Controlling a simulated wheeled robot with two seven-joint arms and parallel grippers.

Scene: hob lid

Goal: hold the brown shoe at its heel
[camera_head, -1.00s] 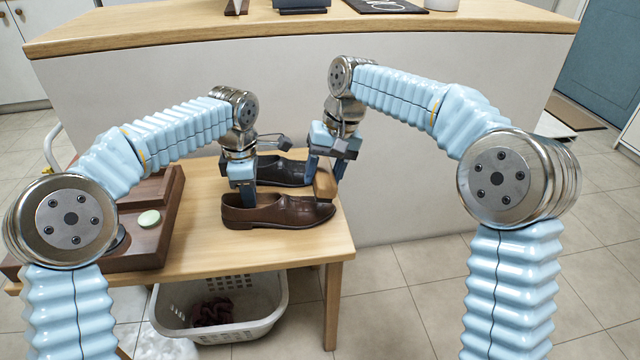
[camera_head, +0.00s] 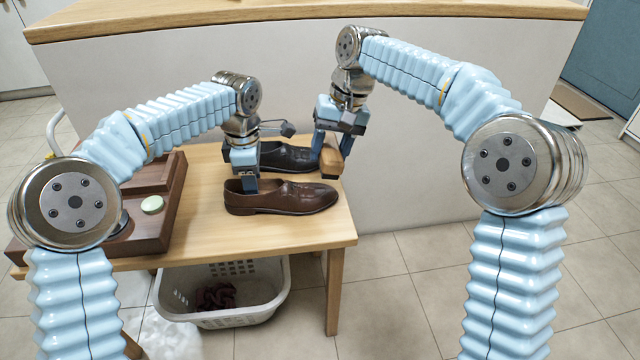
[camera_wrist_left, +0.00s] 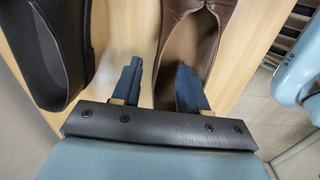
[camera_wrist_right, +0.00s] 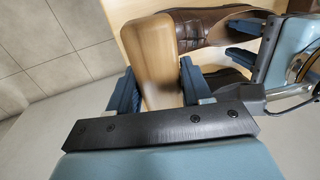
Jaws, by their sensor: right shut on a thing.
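The brown shoe (camera_head: 290,198) lies on the table, heel to the left and toe to the right. My left gripper (camera_head: 248,186) is low at its heel end. In the left wrist view my left gripper (camera_wrist_left: 160,88) is open, with one finger over the opening of the brown shoe (camera_wrist_left: 172,45) and the other outside its side; a gap shows. My right gripper (camera_head: 332,146) is shut on a tan wooden block (camera_head: 331,160), near the toe end; the block (camera_wrist_right: 156,62) also shows between its fingers in the right wrist view.
A black shoe (camera_head: 270,155) lies behind the brown one, partly hidden by my left gripper. A dark wooden box (camera_head: 160,220) with a pale green disc (camera_head: 152,204) stands at left. A white basket (camera_head: 255,310) is under the table (camera_head: 300,234). The tabletop's front right is clear.

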